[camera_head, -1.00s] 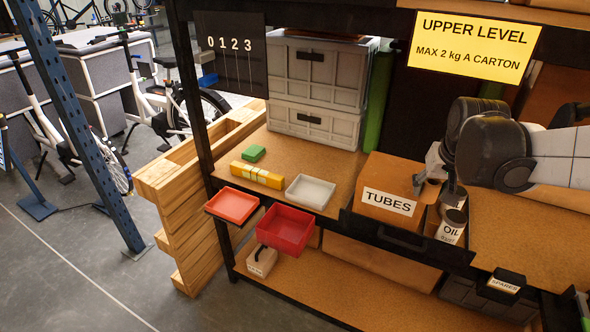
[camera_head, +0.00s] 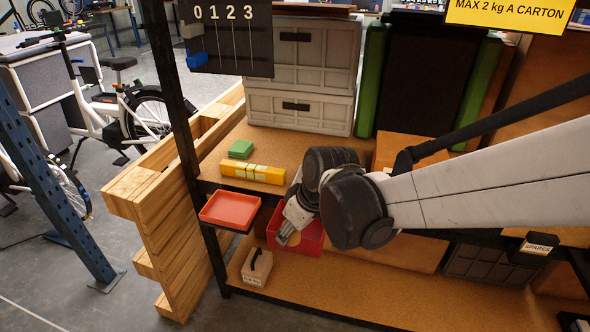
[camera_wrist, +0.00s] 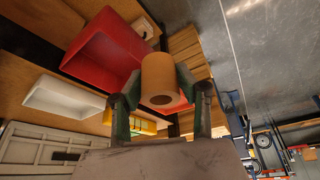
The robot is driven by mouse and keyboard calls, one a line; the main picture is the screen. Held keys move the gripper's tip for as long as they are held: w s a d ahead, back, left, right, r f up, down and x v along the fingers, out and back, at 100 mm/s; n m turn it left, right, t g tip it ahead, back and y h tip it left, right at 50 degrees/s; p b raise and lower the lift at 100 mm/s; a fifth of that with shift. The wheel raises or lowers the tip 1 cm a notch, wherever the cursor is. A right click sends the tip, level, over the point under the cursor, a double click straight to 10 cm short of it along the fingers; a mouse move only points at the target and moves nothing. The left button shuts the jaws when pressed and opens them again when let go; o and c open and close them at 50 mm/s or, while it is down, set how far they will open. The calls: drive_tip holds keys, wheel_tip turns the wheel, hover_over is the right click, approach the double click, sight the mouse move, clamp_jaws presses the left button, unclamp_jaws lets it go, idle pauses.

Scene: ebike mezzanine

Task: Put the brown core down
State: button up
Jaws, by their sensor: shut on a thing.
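The brown core (camera_wrist: 160,78) is a short cardboard tube, seen in the wrist view with its dark open end towards the camera. My gripper (camera_wrist: 160,88) is shut on it, one finger on each side. In the head view my gripper (camera_head: 287,237) hangs in front of the shelf, at the red bin (camera_head: 313,243), and covers part of it. The core cannot be made out there. In the wrist view the red bin (camera_wrist: 104,50) lies just left of the core. How high the core is above the bin is unclear.
An orange-red tray (camera_head: 229,208) sits left of the bin. A yellow box (camera_head: 252,173) and a green block (camera_head: 241,149) lie on the shelf behind. A white tray (camera_wrist: 62,97) shows in the wrist view. A small box with a black handle (camera_head: 257,267) stands on the lower shelf.

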drive_tip(key=w+f+b, duration=0.1)
drive_tip(key=w+f, duration=0.1)
drive_tip(key=w, duration=0.1)
drive_tip(key=w+d+f+b, duration=0.1)
drive_tip(key=w+f, duration=0.1)
drive_tip(key=w, duration=0.2)
drive_tip(key=w+d+f+b, duration=0.1)
drive_tip(key=w+f, duration=0.2)
drive_tip(key=w, duration=0.1)
drive_tip(key=shift+w, duration=0.1)
drive_tip(key=shift+f+b, duration=0.9)
drive_tip(key=shift+f, duration=1.05)
drive_tip(key=shift+f, duration=0.1)
drive_tip(key=o, duration=0.9)
